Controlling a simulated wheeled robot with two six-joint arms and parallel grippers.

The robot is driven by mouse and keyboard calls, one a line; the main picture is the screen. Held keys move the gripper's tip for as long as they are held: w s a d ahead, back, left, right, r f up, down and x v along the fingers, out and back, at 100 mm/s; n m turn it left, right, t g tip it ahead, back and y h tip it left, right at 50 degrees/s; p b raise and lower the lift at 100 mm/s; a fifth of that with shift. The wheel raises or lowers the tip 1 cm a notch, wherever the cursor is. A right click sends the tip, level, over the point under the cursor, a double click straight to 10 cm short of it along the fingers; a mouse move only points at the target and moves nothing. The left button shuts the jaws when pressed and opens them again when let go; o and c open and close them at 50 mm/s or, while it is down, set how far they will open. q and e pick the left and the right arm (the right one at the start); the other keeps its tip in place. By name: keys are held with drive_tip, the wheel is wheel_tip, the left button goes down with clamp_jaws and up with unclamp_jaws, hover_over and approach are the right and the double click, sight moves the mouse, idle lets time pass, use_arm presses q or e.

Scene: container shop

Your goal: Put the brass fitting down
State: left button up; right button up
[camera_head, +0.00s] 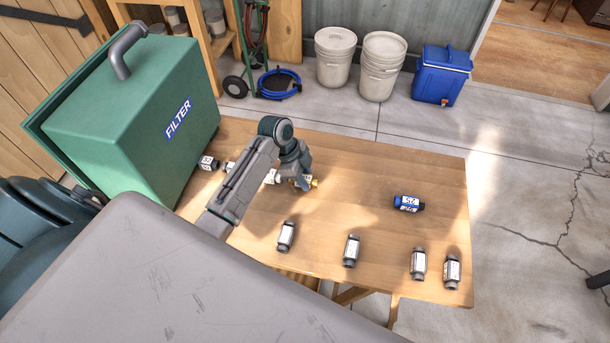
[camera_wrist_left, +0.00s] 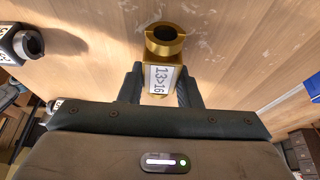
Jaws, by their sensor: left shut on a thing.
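The brass fitting (camera_wrist_left: 166,42) is gold-coloured, with a round open end and a white label reading "13>16". My left gripper (camera_wrist_left: 158,86) is shut on it, one dark finger on each side of the label. In the head view, my left gripper (camera_head: 302,181) is low over the table's left-middle part, and a small brass bit of the fitting (camera_head: 315,183) shows at its tip. The wooden table (camera_head: 380,170) lies beneath. I cannot tell whether the fitting touches the wood. My right gripper is not in view.
A blue fitting (camera_head: 408,203) lies at the right. The table's middle right is clear.

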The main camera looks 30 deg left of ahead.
use_arm(q)
drive_tip(key=shift+f, duration=0.6)
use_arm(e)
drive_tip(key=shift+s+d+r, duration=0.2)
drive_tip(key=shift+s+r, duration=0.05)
use_arm(q)
drive_tip(key=o, duration=1.1)
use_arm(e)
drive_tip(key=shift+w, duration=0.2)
use_arm(q)
drive_tip(key=b+v, duration=0.3)
drive_tip(key=v, duration=0.7)
drive_tip(key=shift+a+r, duration=0.25)
drive_tip(key=shift+r, duration=0.05)
drive_tip(key=shift+s+a+r, duration=0.1)
drive_tip(key=shift+a+r, duration=0.1)
drive_tip(key=shift+r, duration=0.45)
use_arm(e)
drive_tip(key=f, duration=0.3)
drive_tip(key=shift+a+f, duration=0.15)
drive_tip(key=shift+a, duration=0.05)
